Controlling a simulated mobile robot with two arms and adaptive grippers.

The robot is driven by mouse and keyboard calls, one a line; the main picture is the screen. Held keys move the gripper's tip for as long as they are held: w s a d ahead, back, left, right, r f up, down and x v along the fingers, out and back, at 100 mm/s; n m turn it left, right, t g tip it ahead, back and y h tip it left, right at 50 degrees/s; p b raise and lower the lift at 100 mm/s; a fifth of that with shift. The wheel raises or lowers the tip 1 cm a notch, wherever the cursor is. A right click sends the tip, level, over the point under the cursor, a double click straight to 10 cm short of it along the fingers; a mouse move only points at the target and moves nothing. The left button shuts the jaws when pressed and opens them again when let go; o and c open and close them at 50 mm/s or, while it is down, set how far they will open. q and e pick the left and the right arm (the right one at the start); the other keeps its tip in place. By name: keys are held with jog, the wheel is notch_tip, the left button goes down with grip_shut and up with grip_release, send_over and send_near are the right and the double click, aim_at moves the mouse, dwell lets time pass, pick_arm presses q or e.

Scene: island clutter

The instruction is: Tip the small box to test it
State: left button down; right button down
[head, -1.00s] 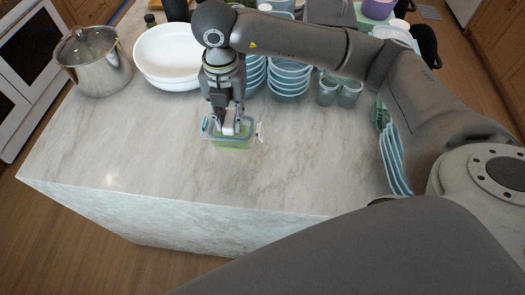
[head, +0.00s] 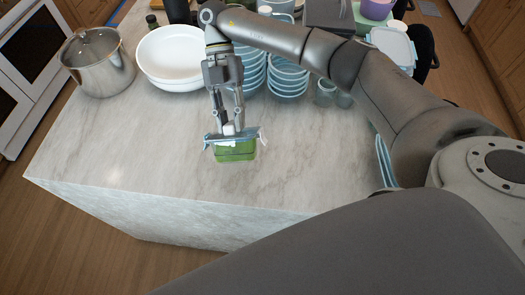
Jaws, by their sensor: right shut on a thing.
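The small box (head: 235,153) is a small container with green sides and a clear bluish lid with clips at its left and right ends. It is in the middle of the head view, at the near part of the marble counter. It looks tilted, with its green side facing me. I cannot tell whether it touches the counter. My right gripper (head: 229,127) comes down from above and is shut on the box at its lid. My left gripper is not in view.
On the marble island (head: 130,150), a steel pot (head: 100,70) and white bowls (head: 172,60) stand at the back left. Stacked blue bowls (head: 288,78) and glasses (head: 325,92) stand behind my arm. Blue plates (head: 384,160) stand at the right. The counter's front is clear.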

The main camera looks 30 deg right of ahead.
jog(key=shift+w+r+g+p, duration=0.1)
jog(key=shift+r+g+p, duration=0.2)
jog(key=shift+g+p, duration=0.5)
jog(key=shift+f+g+y+p, duration=0.15)
jog(key=shift+g+y+p, duration=0.25)
jog(key=shift+p, duration=0.6)
jog(key=shift+f, duration=0.1)
dwell(1.4)
